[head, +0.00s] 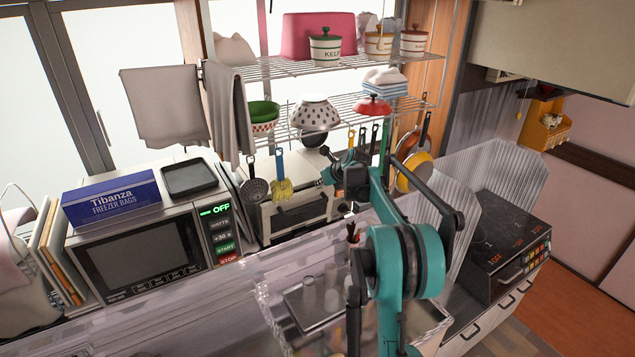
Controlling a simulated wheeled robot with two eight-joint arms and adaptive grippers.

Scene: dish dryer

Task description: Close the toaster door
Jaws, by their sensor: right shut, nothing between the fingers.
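The toaster (263,222) is a cream box on the counter below the wire rack, right of the microwave. Its front, with a dark handle (303,209), faces me. I cannot tell from this angle whether the door is fully closed or slightly ajar. My right arm, teal and black, rises from the bottom right of the middle. Its gripper (328,177) is shut and empty by the toaster's upper right front. I cannot tell whether it touches the toaster. The arm hides what lies right of the toaster. My left gripper is not in view.
A microwave (140,258) with a blue freezer-bag box (111,199) on top stands at left. Utensils, including a yellow brush (282,188), hang before the toaster's top. A clear-walled sink area (305,310) lies in front. A stove (497,240) stands right.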

